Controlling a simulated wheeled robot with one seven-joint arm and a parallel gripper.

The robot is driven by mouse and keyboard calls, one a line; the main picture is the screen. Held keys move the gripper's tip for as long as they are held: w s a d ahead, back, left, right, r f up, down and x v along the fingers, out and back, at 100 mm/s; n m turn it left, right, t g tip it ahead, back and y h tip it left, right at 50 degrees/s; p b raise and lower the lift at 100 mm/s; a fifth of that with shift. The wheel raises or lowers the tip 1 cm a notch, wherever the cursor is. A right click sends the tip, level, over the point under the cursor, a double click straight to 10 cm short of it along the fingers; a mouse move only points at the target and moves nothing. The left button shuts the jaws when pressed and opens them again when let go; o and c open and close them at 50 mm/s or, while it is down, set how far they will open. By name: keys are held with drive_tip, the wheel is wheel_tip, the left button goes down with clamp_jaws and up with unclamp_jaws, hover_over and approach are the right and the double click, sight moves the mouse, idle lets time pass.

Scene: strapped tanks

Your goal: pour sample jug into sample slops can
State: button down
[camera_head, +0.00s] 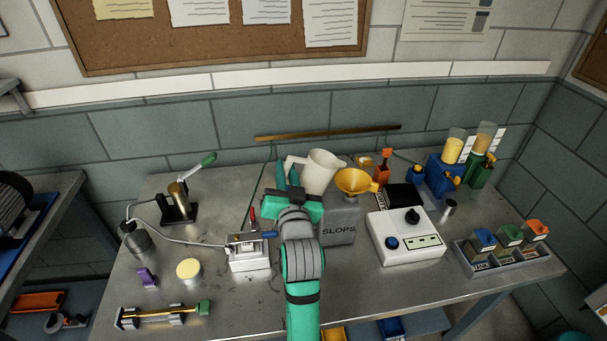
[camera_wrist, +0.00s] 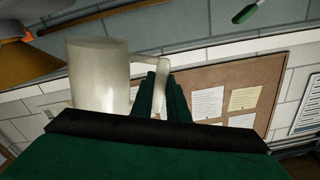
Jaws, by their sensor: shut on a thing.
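The sample jug (camera_head: 322,169) is a pale, cream-white jug with its handle toward the left in the head view. My gripper (camera_head: 287,178) is shut on the jug's handle and holds it above and behind the slops can. The jug also shows in the wrist view (camera_wrist: 98,75), with the green fingers (camera_wrist: 160,95) at its handle. The sample slops can (camera_head: 338,226) is a grey box-shaped can marked SLOPS. The jug looks slightly tilted. Its contents are hidden.
A white instrument with a dial (camera_head: 405,238) stands right of the can. A valve block (camera_head: 249,252) with red and blue levers stands left of my arm. An orange-topped bottle (camera_head: 384,168) is behind the funnel. A grey tray (camera_head: 508,257) sits far right.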

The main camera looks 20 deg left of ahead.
idle(0.7)
drive_tip(key=shift+s+r+m, duration=0.15)
drive_tip(key=shift+r+m, duration=0.3)
drive_tip(key=shift+m, duration=0.05)
drive_tip(key=shift+r, duration=0.1)
idle(0.5)
drive_tip(key=shift+d+r+m, duration=0.1)
drive_tip(key=shift+r+m, duration=0.2)
drive_tip(key=shift+m, duration=0.2)
idle(0.6)
drive_tip(key=shift+d+r+m, duration=0.1)
drive_tip(key=shift+r+m, duration=0.4)
drive_tip(key=shift+r, duration=0.05)
idle(0.6)
